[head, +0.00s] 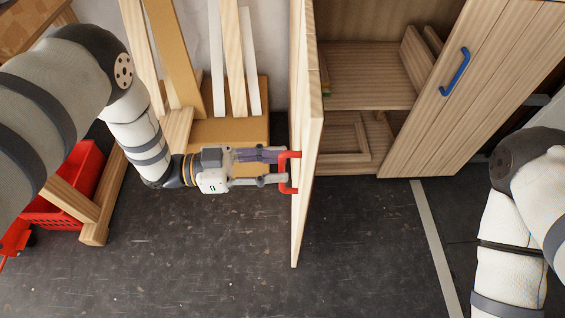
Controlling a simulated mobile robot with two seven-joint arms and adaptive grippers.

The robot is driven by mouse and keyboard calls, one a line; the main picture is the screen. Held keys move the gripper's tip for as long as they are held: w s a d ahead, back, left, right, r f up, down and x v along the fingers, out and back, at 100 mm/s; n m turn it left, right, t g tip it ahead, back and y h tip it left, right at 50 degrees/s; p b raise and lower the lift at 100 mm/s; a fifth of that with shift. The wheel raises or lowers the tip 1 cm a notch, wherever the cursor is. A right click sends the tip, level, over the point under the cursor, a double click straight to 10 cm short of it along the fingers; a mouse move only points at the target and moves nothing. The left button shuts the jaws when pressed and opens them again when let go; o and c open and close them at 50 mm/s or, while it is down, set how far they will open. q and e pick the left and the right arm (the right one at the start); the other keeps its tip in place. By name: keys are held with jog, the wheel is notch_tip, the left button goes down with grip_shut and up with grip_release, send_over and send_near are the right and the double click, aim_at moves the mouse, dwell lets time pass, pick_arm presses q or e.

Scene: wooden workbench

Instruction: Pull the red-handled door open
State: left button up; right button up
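The wooden door (306,130) with the red handle (284,172) stands swung wide open, seen nearly edge-on, on the left side of the cabinet. The red handle is a U-shaped bar on the door's left-facing side. My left gripper (276,168) reaches in from the left, with its fingertips at the handle. Its two fingers are apart with a gap between them. Whether they touch the bar is hard to tell. My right arm shows at the right edge, but its gripper is out of view.
The open cabinet (368,75) shows a shelf and a wooden frame (345,140) inside. Its other door (470,85), with a blue handle (455,72), is at the right. Planks (232,60) and a red crate (75,185) stand at the left. The dark floor in front is clear.

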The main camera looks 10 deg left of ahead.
pick_arm(q)
jog(key=v, duration=1)
jog(key=s+a+f+n+t+y+p, duration=0.1)
jog(key=s+f+n+y+p, duration=0.3)
jog(key=s+f+n+y, duration=0.75)
jog(key=s+a+r+n+g+y, duration=0.1)
jog(key=s+g+y, duration=0.1)
jog(key=s, duration=0.5)
jog(key=s+a+r+n+g+y+p, duration=0.1)
jog(key=s+r+n+g+y, duration=0.1)
jog(key=s, duration=0.5)
jog(key=s+a+r+n+g+y, duration=0.1)
jog(key=s+r+g+y, duration=0.1)
jog(key=s, duration=0.5)
jog(key=shift+s+a+r+g+p, duration=0.2)
jog(key=shift+a+g+p, duration=0.2)
jog(key=shift+g, duration=0.4)
pick_arm(e)
jog(key=w+r+t, duration=0.2)
jog(key=w+r, duration=0.4)
jog(key=shift+a+r, duration=0.15)
jog(key=shift+r, duration=0.2)
